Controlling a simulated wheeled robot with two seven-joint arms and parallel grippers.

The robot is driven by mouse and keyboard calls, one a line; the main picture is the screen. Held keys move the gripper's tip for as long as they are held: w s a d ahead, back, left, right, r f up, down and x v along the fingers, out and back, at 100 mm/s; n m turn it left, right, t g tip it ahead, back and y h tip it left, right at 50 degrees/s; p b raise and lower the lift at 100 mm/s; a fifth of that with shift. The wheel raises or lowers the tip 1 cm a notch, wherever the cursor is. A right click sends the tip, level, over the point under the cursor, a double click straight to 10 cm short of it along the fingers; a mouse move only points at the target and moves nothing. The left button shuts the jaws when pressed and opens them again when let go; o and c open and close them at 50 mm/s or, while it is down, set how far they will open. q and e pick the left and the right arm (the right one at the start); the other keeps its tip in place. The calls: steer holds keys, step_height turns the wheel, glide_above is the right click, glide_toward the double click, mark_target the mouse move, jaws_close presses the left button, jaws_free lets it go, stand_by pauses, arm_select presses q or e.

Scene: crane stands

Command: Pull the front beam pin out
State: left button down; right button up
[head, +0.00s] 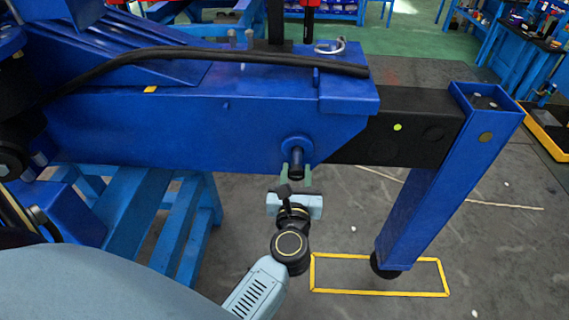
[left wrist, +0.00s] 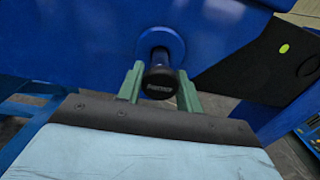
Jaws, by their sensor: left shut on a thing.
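The front beam pin (head: 297,160) is a dark cylinder standing out of a round blue collar (head: 297,145) on the near face of the blue beam (head: 180,125). In the left wrist view the pin (left wrist: 159,80) shows its dark round end, with the blue collar (left wrist: 160,43) behind it. My left gripper (head: 295,176) is at the pin, and its green fingers (left wrist: 160,88) stand on both sides of the pin's head, shut on it. The pin is still in the collar. My right gripper is not in view.
A black inner beam (head: 410,125) runs right from the blue beam to a blue leg (head: 440,180) on the floor. A yellow floor outline (head: 380,293) surrounds its foot. Blue trestles (head: 165,225) stand below the beam at left. A black hose (head: 200,55) lies on top.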

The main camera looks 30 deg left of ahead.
arm_select(q)
steer(key=shift+s+d+f, duration=0.15)
steer(key=shift+s+d, duration=0.05)
steer(key=shift+s, duration=0.1)
steer(key=c, duration=1.2)
jaws_free()
steer(key=shift+c, duration=0.2)
steer(key=shift+o, duration=1.2)
steer(key=shift+s, duration=0.1)
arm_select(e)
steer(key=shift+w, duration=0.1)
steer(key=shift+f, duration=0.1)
